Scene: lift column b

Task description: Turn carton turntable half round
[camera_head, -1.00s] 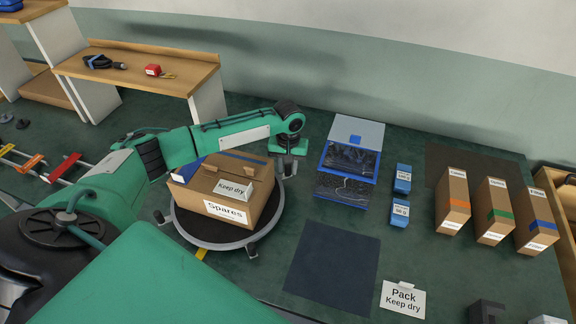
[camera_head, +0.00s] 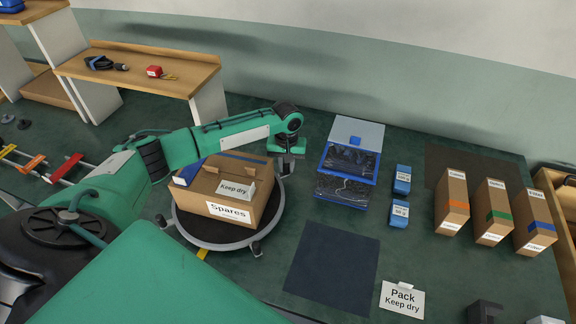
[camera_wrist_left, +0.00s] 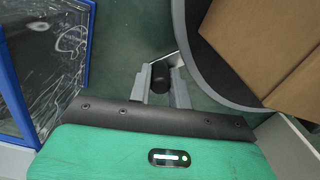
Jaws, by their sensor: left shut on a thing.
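The round grey turntable (camera_head: 205,239) stands on the green bench, with several dark knobs around its rim. An open brown carton (camera_head: 263,207) labelled "Spares" sits on it, with a "Keep dry" card (camera_head: 235,188) at its top. My left gripper (camera_head: 286,167) is at the turntable's far right edge, pointing down. In the left wrist view its fingers (camera_wrist_left: 161,90) are shut around a black rim knob (camera_wrist_left: 160,76), beside the turntable's curved rim (camera_wrist_left: 184,48). The grip is small in the head view. My right gripper is not in view.
A blue-edged case (camera_head: 347,187) stands just right of the gripper. Two blue boxes (camera_head: 401,180) (camera_head: 399,213), three tall cartons (camera_head: 492,212) and a "Pack Keep dry" sign (camera_head: 402,299) are farther right. A dark mat (camera_head: 332,268) lies bare in front.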

